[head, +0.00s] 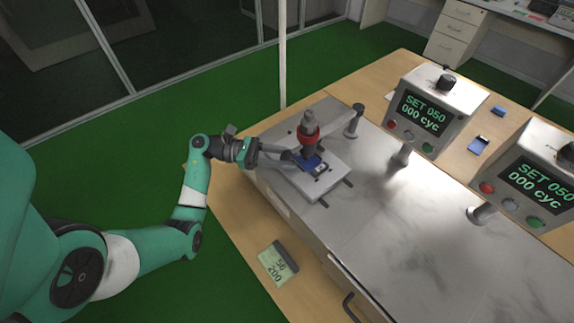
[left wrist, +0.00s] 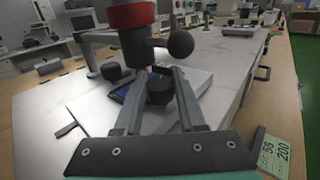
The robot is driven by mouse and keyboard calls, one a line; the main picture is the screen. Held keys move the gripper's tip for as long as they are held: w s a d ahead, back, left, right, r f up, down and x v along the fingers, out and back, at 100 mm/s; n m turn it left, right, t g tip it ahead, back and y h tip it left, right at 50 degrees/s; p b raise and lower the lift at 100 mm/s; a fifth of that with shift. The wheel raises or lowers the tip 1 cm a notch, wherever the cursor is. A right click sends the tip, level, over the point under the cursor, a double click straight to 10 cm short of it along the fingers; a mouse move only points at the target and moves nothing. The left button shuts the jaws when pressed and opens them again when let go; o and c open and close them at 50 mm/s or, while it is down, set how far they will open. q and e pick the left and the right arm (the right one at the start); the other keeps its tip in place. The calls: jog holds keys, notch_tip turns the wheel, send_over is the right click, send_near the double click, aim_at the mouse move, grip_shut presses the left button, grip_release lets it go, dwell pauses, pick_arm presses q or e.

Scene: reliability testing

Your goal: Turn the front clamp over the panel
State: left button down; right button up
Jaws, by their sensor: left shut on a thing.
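A small blue panel (head: 313,163) lies on a pale fixture plate (head: 318,186), under a dark press head with a red collar (head: 308,135). In the left wrist view the blue panel (left wrist: 122,94) shows only as a strip. My left gripper (head: 293,156) reaches in from the left, low at the plate's near side. In the left wrist view its fingers (left wrist: 162,84) are shut on a black knob, the front clamp (left wrist: 158,91). I cannot tell whether the clamp covers the panel's edge. A second black knob (left wrist: 113,72) stands beyond the panel. My right gripper is not in view.
The press's ball-ended lever (left wrist: 181,43) hangs close above my left fingers. Two control boxes (head: 433,110) reading "SET 050, 000 cyc" stand on the right. The metal bench top (head: 400,215) is mostly clear.

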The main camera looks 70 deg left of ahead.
pick_arm(q)
jog(key=shift+m+g+h+b, duration=0.6)
jog(key=shift+m+h+b, duration=0.1)
jog(key=shift+h+b, duration=0.2)
jog(key=c, duration=0.5)
grip_release()
jog(key=shift+d, duration=0.1)
jog(key=v, duration=1.1)
jog(key=shift+s+a, duration=0.2)
jog(key=shift+a, duration=0.1)
